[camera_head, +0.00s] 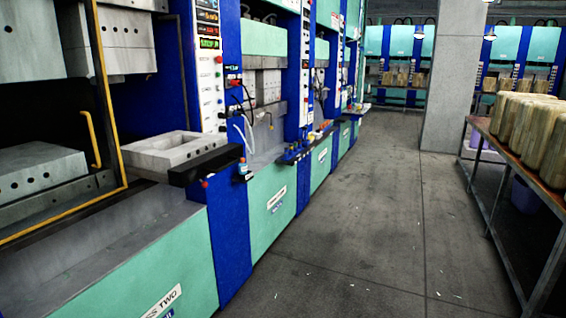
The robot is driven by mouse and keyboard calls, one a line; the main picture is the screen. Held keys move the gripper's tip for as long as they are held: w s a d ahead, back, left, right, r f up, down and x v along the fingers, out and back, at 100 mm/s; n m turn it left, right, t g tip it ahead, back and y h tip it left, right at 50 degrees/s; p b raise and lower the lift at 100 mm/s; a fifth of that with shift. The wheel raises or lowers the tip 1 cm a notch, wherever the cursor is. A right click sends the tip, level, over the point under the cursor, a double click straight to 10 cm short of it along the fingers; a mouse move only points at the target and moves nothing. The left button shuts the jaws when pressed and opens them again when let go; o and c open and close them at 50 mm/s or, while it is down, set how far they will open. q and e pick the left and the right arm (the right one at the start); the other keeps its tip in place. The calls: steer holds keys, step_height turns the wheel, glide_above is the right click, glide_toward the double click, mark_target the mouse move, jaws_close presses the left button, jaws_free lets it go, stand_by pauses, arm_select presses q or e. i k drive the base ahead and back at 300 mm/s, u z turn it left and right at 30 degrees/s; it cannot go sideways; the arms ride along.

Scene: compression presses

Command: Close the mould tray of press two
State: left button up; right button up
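Press two (140,285) is the near teal and blue machine on the left; its front label is cut off by the bottom edge but reads "SS TWO". A light grey, open-topped mould tray (172,155) stands at the right part of this press, beside its blue column. The tray's hollow faces up, and a black bar (205,166) lies across its near right side. I cannot tell how far the tray is pulled out. A grey mould block (38,172) with holes sits further left inside the yellow frame. Neither of my grippers is in view.
A yellow-edged guard frame (109,100) with a handle stands at the left. A control panel (208,45) is on the blue column. More presses continue to the back. A table (484,133) with several brownish blocks is at right. The grey floor (360,210) between is clear.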

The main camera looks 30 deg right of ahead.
mark_target(178, 158)
steer(key=z, duration=0.2)
steer(key=k, duration=0.4)
steer(key=z, duration=0.4)
steer(key=i, duration=1.25)
steer(key=u, duration=0.7)
